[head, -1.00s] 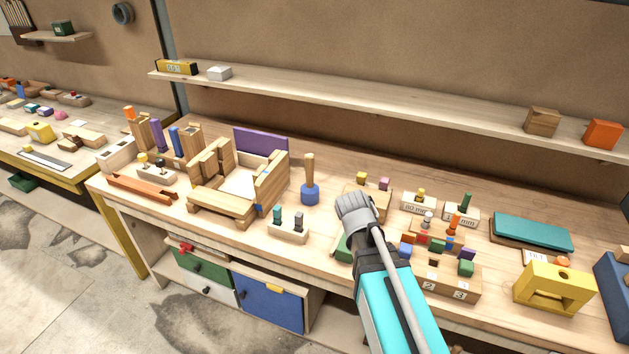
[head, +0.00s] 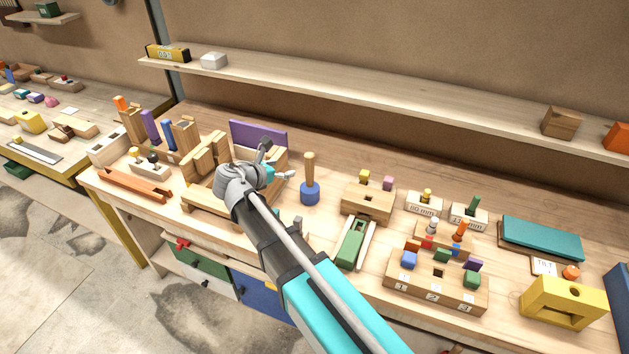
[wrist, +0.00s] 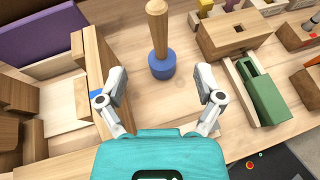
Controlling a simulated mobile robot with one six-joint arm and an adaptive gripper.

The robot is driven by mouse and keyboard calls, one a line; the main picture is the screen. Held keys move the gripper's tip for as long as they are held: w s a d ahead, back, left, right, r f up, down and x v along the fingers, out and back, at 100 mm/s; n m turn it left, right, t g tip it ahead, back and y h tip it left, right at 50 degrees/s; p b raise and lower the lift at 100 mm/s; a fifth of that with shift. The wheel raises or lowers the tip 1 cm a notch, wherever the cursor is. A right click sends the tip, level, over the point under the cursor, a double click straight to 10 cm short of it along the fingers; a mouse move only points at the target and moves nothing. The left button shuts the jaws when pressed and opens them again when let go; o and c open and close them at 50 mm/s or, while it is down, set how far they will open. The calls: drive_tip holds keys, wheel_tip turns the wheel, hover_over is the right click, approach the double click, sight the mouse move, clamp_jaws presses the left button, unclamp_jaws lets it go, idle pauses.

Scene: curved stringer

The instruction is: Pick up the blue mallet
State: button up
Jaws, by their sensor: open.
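The blue mallet (head: 310,193) stands head down on the workbench, its wooden handle pointing up. In the wrist view the mallet (wrist: 162,64) is upright, ahead of my gripper and between the lines of its two fingers. My gripper (head: 277,161) is open and empty, just left of the mallet in the head view. In the wrist view the fingertips of my gripper (wrist: 164,82) are spread wide, one on each side of the mallet's near side, not visibly touching it.
A wooden frame assembly (wrist: 92,75) with a purple panel (head: 258,137) stands close to the left. A wooden block with a hole (head: 368,200) and a green piece in a channel (head: 353,243) are to the right. Bare bench lies around the mallet.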

sight(306, 159)
drive_tip(key=shift+a+r, duration=0.25)
drive_tip(key=shift+a, duration=0.1)
drive_tip(key=shift+w+d+f, duration=0.1)
drive_tip(key=shift+w+d, duration=0.05)
drive_tip(key=shift+w, duration=0.05)
drive_tip(key=b+x, duration=0.3)
drive_tip(key=x, duration=0.4)
drive_tip(key=shift+f, duration=0.1)
drive_tip(key=shift+w+d+f, duration=0.15)
drive_tip(key=shift+w+d, duration=0.3)
drive_tip(key=shift+w, duration=0.05)
drive_tip(key=shift+b+x, duration=1.1)
drive_tip(key=shift+x, duration=1.5)
drive_tip(key=shift+d, duration=0.1)
